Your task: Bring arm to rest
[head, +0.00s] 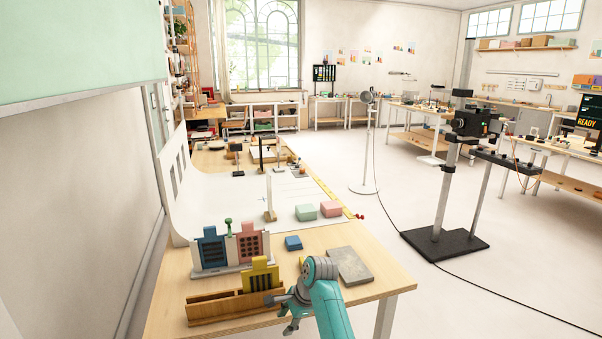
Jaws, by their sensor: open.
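My gripper (281,312) is at the front of the wooden table (375,292), at the end of my teal arm. Its jaws are open and I see nothing held between them. It is close to the right end of a long wooden tray (212,309). A yellow building-shaped piece (261,275) stands upright at the tray, just behind and left of the gripper. My arm hides part of the table's front.
Blue and pink building fronts (212,250) stand behind the tray. A blue block (293,243) and a grey slab (349,265) lie nearby. Green (306,212) and pink (331,208) blocks sit on the white backdrop sheet. Open floor and a camera stand (445,243) are to the right.

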